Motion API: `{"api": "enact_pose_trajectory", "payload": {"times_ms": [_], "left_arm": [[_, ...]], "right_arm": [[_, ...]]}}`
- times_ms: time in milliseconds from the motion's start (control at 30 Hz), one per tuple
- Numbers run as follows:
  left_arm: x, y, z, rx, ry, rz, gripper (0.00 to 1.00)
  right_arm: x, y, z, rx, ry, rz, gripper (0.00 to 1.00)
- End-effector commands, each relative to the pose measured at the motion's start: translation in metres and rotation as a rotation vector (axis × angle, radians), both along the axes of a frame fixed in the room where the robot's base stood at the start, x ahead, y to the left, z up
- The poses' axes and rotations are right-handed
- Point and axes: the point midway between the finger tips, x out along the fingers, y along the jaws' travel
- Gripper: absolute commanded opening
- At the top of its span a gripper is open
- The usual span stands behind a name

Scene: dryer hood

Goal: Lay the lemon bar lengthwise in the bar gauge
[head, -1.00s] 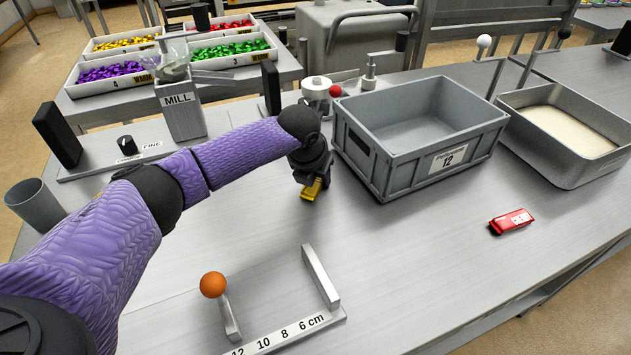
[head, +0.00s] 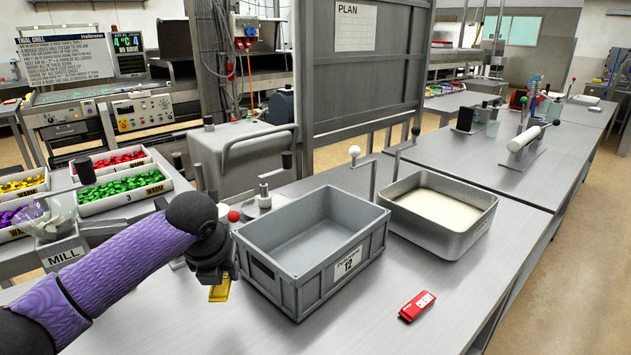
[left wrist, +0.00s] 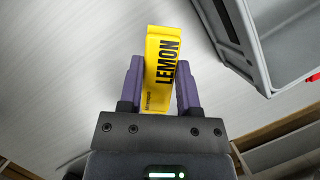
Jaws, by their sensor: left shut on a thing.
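My left gripper (head: 217,281) is shut on the yellow lemon bar (head: 221,291), to the left of the grey crate in the head view. In the left wrist view the lemon bar (left wrist: 161,68) is between the two fingers of the gripper (left wrist: 160,85), its LEMON label facing the camera. The bar sticks out past the fingertips. It appears to be above the table; the gap is hard to judge. The bar gauge is outside the head view now. My right gripper is not in view.
A grey crate (head: 297,295) marked 12 stands close beside the left gripper. A metal pan (head: 455,240) of pale material is behind it to the right. A red bar (head: 417,306) lies on the table. The table front (head: 340,335) is clear.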

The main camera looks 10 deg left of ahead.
Motion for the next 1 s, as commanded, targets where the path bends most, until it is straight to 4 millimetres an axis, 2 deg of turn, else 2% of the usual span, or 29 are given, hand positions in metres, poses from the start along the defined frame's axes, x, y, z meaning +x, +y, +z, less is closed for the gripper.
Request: {"api": "enact_pose_trajectory", "payload": {"times_ms": [167,333,600,700,833,1000], "left_arm": [[-0.020,-0.030,0.001,0.008,-0.005,0.473,0.00],[-0.049,-0.054,-0.001,0.010,-0.004,1.081,0.00],[-0.104,-0.074,0.000,0.008,-0.001,2.129,0.00],[-0.123,-0.077,0.002,0.007,0.001,2.461,0.00],[-0.141,-0.078,0.005,0.004,0.003,2.772,0.00],[-0.151,-0.080,0.006,0.005,0.004,2.941,0.00]], "right_arm": [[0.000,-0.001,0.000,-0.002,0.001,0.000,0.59],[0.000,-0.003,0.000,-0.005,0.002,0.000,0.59],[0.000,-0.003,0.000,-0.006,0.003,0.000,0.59],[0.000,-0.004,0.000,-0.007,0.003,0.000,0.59],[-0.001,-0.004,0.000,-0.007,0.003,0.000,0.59],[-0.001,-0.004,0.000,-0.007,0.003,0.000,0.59]]}}
